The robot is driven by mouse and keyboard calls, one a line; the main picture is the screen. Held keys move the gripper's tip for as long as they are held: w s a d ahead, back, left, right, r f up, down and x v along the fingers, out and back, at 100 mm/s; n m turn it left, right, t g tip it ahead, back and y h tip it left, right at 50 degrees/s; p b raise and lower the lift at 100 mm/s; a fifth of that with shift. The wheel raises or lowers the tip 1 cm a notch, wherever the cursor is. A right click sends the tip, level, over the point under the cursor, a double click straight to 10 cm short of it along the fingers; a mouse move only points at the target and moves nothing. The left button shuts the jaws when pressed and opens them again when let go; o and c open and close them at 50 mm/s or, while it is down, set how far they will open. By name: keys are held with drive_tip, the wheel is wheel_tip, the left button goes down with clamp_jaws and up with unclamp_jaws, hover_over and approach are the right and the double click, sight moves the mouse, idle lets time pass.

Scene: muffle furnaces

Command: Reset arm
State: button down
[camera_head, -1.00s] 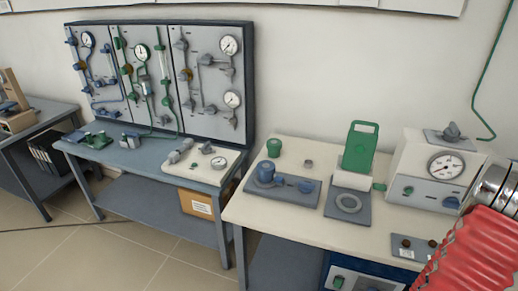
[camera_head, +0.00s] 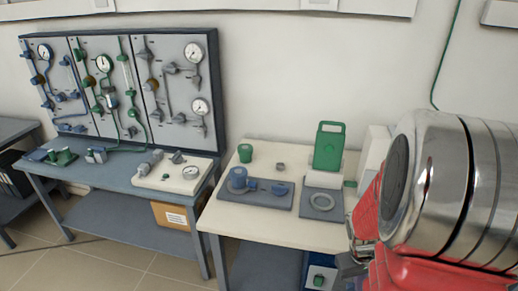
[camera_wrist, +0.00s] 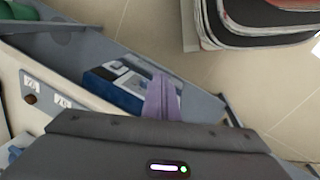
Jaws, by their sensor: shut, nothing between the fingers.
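My gripper (camera_wrist: 160,98) shows in the wrist view as pale purple fingers close together, with nothing visible between them. It hangs over the table's edge, above a blue and white box (camera_wrist: 118,82) on a grey lower shelf. I cannot tell its height above the box. My arm, a red sleeve and a large silver joint, fills the right side of the head view. It hides most of a white instrument (camera_head: 372,150) on the cream table. The gripper's fingers are not clear in the head view.
The cream table (camera_head: 240,222) holds a green holder (camera_head: 329,146), a grey ring (camera_head: 322,201) and a blue-topped pad (camera_head: 262,196). A gauge panel (camera_head: 173,105) stands on the left bench. Beige floor (camera_wrist: 215,75) is open beside the shelf. A dark stacked object (camera_wrist: 250,25) stands on it.

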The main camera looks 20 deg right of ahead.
drive_tip(key=w+a+r+n+t+y, duration=0.1)
drive_tip(key=w+a+r+t, duration=0.1)
drive_tip(key=a+r, duration=1)
drive_tip(key=w+a+r+n+t+y, duration=0.1)
drive_tip(key=a+r+t, duration=0.3)
drive_tip(key=a+r, duration=0.8)
drive_tip(key=w+a+n, duration=0.1)
drive_tip(key=a, duration=0.2)
